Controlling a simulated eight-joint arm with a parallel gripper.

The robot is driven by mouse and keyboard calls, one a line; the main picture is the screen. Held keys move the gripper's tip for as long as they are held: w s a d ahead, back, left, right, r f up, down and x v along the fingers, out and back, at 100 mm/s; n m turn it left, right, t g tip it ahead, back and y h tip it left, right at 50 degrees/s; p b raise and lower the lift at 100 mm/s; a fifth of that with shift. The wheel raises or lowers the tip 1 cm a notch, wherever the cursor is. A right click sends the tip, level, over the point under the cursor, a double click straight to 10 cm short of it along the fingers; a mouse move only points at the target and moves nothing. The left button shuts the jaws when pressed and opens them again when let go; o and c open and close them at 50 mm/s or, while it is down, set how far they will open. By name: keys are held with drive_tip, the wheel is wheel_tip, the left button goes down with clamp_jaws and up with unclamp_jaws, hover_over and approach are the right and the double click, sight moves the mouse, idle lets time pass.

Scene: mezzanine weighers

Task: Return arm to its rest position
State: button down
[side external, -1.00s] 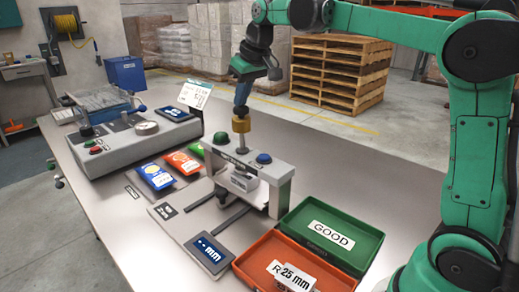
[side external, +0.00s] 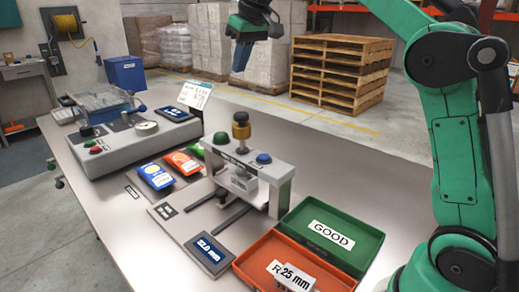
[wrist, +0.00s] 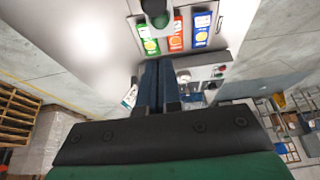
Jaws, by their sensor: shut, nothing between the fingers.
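My gripper (side external: 241,60) is raised high above the back edge of the table in the side view, its blue fingers pointing down. The fingers are together and empty, and they also show closed in the wrist view (wrist: 158,84). They are well apart from the gauge (side external: 244,160), a grey bridge with a brass knob (side external: 240,127) on top. A grey block (side external: 243,181) sits under the bridge. The gauge's display (side external: 208,249) appears to read 32.0 mm.
A green GOOD tray (side external: 366,236) and an orange tray (side external: 262,247) with an "R 25 mm" label stand at front right. Colored packets (side external: 155,176) lie beside a weigher (side external: 135,141) at left. Pallets (side external: 340,70) stand on the floor behind. Space around my gripper looks clear.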

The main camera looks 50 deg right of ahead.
drive_tip(key=shift+r, duration=0.5)
drive_tip(key=s+a+f+t, duration=0.1)
drive_tip(key=s+a+f, duration=0.2)
drive_tip(key=s+f, duration=0.5)
drive_tip(key=s+a+f+t, duration=0.1)
drive_tip(key=s+a+f, duration=0.2)
drive_tip(key=s+f, duration=0.5)
wheel_tip(320, 180, down, 2)
drive_tip(key=shift+a+f+t, duration=0.1)
drive_tip(key=shift+a+t, duration=0.15)
drive_tip(key=shift+t, duration=0.05)
idle(4.1)
